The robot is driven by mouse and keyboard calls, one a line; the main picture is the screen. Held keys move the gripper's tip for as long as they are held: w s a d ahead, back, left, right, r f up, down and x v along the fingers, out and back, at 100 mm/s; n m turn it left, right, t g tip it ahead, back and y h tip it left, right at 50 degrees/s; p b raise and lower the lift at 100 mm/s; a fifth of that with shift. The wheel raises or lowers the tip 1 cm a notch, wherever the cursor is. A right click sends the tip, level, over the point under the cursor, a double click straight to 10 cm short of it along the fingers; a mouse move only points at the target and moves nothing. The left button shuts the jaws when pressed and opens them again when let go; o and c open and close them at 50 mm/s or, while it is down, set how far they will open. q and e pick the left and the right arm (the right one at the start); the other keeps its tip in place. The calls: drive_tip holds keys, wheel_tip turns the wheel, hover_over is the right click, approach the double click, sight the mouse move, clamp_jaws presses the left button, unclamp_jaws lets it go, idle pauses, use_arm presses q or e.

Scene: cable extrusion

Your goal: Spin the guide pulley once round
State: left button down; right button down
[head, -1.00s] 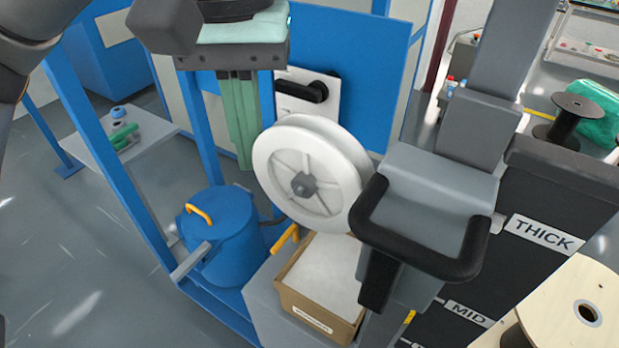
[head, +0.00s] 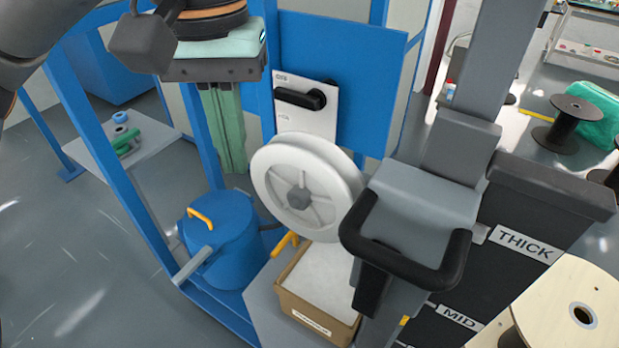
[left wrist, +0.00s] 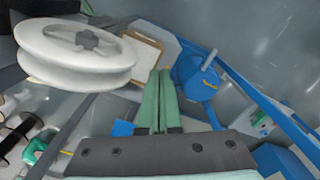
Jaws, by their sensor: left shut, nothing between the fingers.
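The guide pulley (head: 334,175) is a white spoked wheel with a grey hub (head: 299,198), standing tilted near the middle of the head view. In the left wrist view the pulley (left wrist: 75,72) is at the upper left, its face and hub in sight. My left gripper (head: 236,168) has green fingers pointing down, shut and empty, just left of the pulley's upper rim. In the left wrist view the shut fingers (left wrist: 160,75) lie to the right of the pulley, with a gap between. I see no contact. My right gripper is not in view.
A blue bucket (head: 222,245) with a yellow handle stands below left of the pulley, inside a blue frame (head: 105,160). A cardboard box (head: 317,322) sits under the pulley. A white panel with a black handle (head: 300,98) is behind it. A wooden spool (head: 565,310) is at the lower right.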

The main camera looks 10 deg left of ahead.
use_arm(q)
wheel_tip(320, 180, up, 8)
drive_tip(key=p, duration=0.3)
idle(0.4)
drive_tip(key=shift+f, duration=0.1)
drive_tip(key=shift+d, duration=0.1)
drive_tip(key=shift+s+d, duration=0.3)
drive_tip(key=shift+d, duration=0.55)
drive_tip(key=shift+s+d, duration=0.35)
drive_tip(key=shift+d, duration=0.45)
drive_tip(key=shift+s+d, duration=0.3)
drive_tip(key=shift+d, duration=0.55)
drive_tip(key=shift+f, duration=0.3)
